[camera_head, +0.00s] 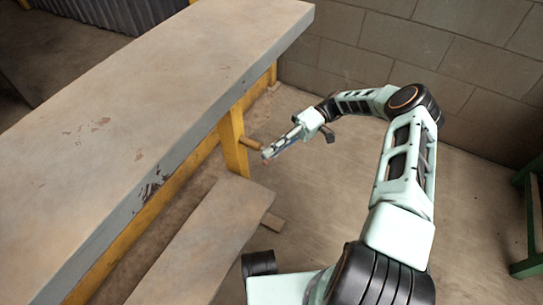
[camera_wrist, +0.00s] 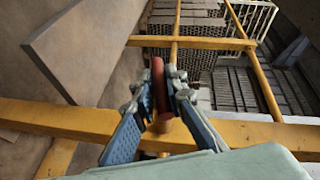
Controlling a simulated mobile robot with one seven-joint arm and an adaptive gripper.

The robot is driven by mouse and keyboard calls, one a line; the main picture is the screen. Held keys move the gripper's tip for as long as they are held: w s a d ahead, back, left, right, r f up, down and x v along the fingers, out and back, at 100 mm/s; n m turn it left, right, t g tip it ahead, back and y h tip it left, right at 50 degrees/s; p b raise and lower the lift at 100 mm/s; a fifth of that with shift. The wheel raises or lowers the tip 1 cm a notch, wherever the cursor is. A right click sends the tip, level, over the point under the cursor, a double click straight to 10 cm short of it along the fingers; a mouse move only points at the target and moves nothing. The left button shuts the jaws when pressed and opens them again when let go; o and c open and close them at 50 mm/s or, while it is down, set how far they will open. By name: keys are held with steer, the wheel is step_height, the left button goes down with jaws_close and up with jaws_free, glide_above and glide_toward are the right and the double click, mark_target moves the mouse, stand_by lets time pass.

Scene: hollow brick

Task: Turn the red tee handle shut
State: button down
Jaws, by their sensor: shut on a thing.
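The red tee handle (camera_wrist: 158,82) shows in the wrist view as a dark red bar between my two fingers, on a yellowish stem (camera_wrist: 163,124). My gripper (camera_wrist: 161,95) is shut on the bar, with a finger on each side. The bar's far end sticks out past the fingertips. In the head view my gripper (camera_head: 268,153) is beside a yellow post under the bench, at the end of a short brown stem (camera_head: 251,143). The handle itself is mostly hidden there by my fingers.
A long bench (camera_head: 150,75) with a worn top fills the left of the head view, and its yellow post (camera_head: 232,140) stands near my gripper. A lower board (camera_head: 200,245) lies beneath. A block wall (camera_head: 420,50) is behind. Floor right of my gripper is clear.

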steer(key=shift+m+g+y, duration=0.5)
steer(key=shift+g+y, duration=0.1)
steer(key=shift+y, duration=0.3)
steer(key=c, duration=1.9)
jaws_free()
steer(key=shift+c, duration=0.2)
steer(key=shift+r, duration=0.15)
